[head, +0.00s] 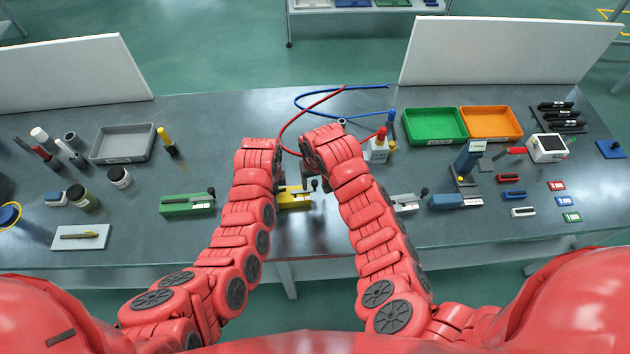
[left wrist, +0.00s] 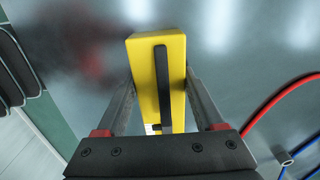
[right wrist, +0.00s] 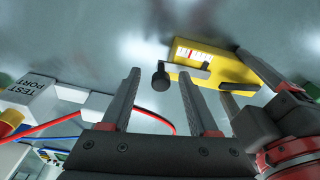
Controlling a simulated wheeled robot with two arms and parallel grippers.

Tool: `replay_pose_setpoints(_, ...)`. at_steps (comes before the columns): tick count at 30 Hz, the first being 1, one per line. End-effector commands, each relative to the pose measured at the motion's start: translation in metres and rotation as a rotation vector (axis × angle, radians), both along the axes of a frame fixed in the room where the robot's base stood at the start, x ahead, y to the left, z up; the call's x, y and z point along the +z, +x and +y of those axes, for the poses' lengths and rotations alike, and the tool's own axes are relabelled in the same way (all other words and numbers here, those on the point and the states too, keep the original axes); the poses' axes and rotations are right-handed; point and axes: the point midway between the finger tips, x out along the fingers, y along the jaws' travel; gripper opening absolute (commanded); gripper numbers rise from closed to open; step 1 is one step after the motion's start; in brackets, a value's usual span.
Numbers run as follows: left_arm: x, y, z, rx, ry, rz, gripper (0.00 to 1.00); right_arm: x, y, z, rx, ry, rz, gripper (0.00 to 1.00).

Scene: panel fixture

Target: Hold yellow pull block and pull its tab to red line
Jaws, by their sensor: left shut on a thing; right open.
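The yellow pull block (head: 295,199) lies on the table, partly hidden by my arms. My left gripper (left wrist: 160,74) is shut on it, one finger on each side. A black strip (left wrist: 162,90) runs along the block in the left wrist view. In the right wrist view the block (right wrist: 235,67) shows a white scale with a red line (right wrist: 192,54). Its grey tab (right wrist: 190,69) ends in a black knob (right wrist: 160,80). My right gripper (right wrist: 160,73) is open, and the knob appears between its fingertips; I cannot tell how far below it lies.
A green block (head: 188,205) stands left of the yellow one, a grey-white one (head: 405,203) right. Red (head: 300,118) and blue (head: 345,111) cables curve behind my grippers, near the TEST PORT box (right wrist: 38,92). Green (head: 434,126) and orange (head: 491,123) trays stand farther back right.

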Motion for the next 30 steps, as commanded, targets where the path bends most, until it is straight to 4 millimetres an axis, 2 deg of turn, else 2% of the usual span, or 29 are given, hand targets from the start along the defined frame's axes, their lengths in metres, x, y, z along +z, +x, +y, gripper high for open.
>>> replay_pose_setpoints(5,0.000,0.000,0.000,0.000,0.001,0.000,0.00,0.004,0.000,0.000,0.000,0.001,0.000,0.60)
replay_pose_setpoints(8,0.000,0.000,0.000,0.000,0.001,0.000,0.00,0.015,0.000,0.000,-0.001,0.003,-0.005,0.60)
replay_pose_setpoints(11,0.000,0.000,0.000,0.000,0.001,0.000,0.00,0.031,-0.002,-0.002,0.000,0.001,-0.004,0.60)
replay_pose_setpoints(18,0.000,0.000,0.000,0.000,0.000,0.000,0.00,0.093,-0.008,-0.003,-0.001,0.001,-0.009,0.60)
replay_pose_setpoints(30,0.000,0.000,0.000,0.000,0.000,0.000,0.00,0.118,-0.014,-0.003,0.001,-0.002,-0.001,0.60)
